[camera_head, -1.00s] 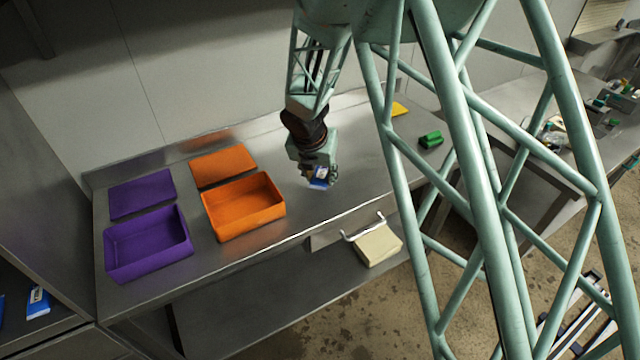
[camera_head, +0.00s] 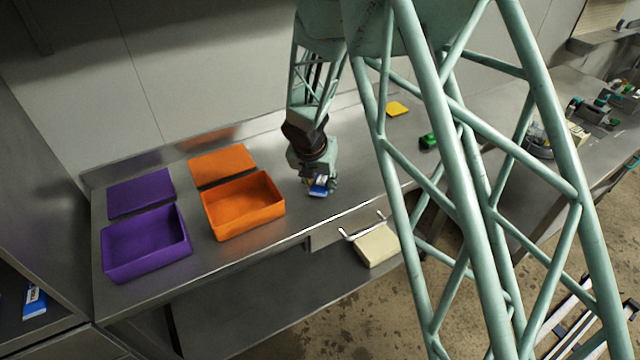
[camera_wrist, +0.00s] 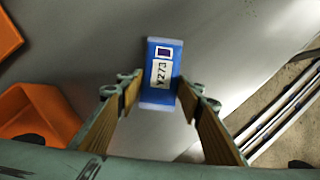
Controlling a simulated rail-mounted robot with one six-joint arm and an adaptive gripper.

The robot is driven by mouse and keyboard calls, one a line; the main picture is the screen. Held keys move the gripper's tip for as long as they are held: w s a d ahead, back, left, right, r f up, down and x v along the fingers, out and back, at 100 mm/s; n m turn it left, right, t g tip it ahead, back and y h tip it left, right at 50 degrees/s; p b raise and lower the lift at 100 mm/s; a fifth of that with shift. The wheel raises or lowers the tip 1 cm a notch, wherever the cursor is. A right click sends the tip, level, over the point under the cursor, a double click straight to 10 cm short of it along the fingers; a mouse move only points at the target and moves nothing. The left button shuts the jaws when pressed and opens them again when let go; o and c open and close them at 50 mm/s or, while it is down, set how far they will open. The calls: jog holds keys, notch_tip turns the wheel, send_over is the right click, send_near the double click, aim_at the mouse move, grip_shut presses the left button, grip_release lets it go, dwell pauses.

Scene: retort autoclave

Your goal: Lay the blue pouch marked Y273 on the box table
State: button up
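The blue pouch marked Y273 (camera_wrist: 159,92) is between my fingertips in the wrist view, its label facing the camera. My gripper (camera_wrist: 160,84) is shut on it, with a finger at each long side. In the head view my gripper (camera_head: 318,178) points down over the steel box table (camera_head: 350,184), right of the orange box. The pouch shows there as a small blue and white patch (camera_head: 319,188) below the fingers. I cannot tell whether it touches the tabletop.
An orange box (camera_head: 243,228) and a purple box (camera_head: 147,258) stand open on the left, with an orange lid (camera_head: 221,164) and a purple lid (camera_head: 141,193) behind them. A green item (camera_head: 428,141) and a yellow item (camera_head: 397,108) lie right. Bare steel surrounds my gripper.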

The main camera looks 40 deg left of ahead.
jog(key=shift+f, duration=0.15)
jog(key=o, duration=0.6)
jog(key=shift+p+v, duration=1.2)
jog(key=shift+v, duration=4.95)
